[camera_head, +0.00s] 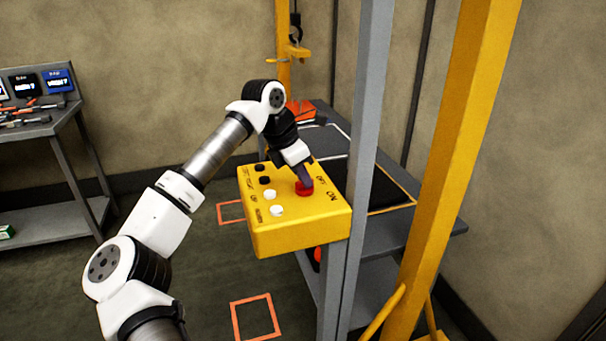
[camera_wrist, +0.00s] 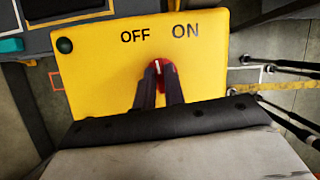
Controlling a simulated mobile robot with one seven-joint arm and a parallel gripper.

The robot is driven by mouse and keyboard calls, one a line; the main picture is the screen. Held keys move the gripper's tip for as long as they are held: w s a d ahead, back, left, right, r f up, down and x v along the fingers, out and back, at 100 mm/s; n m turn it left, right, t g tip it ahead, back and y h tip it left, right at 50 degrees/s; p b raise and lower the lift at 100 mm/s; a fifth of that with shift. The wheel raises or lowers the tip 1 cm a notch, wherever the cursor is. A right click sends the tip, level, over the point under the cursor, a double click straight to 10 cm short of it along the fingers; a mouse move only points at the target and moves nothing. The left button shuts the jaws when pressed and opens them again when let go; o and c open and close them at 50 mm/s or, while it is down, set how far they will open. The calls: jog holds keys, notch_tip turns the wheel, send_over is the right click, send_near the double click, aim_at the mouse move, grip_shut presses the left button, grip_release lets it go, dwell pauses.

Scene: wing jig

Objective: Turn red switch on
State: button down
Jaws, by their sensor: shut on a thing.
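A yellow control box (camera_head: 295,233) is fixed at the grey post and carries a round red switch (camera_head: 304,190) on its sloped top. My gripper (camera_head: 303,180) reaches down onto the switch from above. In the wrist view, my gripper (camera_wrist: 158,70) is shut on the red switch (camera_wrist: 172,78), with one dark finger on each side of its grip. The OFF and ON labels stand beyond the switch, OFF on the left and ON on the right. A small pale mark shows between the fingertips. The fingers hide much of the switch, so its exact setting is unclear.
Two black and two white buttons (camera_head: 277,211) lie left of the switch on the box. A grey post (camera_head: 358,150) and a yellow post (camera_head: 450,150) rise close on the right. A grey table (camera_head: 400,225) stands behind. A tool bench (camera_head: 60,130) is far left.

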jog(key=m+g+p, duration=0.1)
jog(key=m, duration=0.1)
jog(key=m+g+p, duration=0.1)
jog(key=m, duration=0.2)
jog(key=shift+w+r+m, duration=0.1)
jog(key=shift+r+m, duration=0.1)
jog(key=shift+m, duration=0.1)
jog(key=m+g+p, duration=0.2)
jog(key=m, duration=0.2)
jog(key=shift+w+f+m+p, duration=0.1)
jog(key=shift+m+p, duration=0.3)
jog(key=c, duration=1.5)
grip_release()
jog(key=shift+f, duration=0.1)
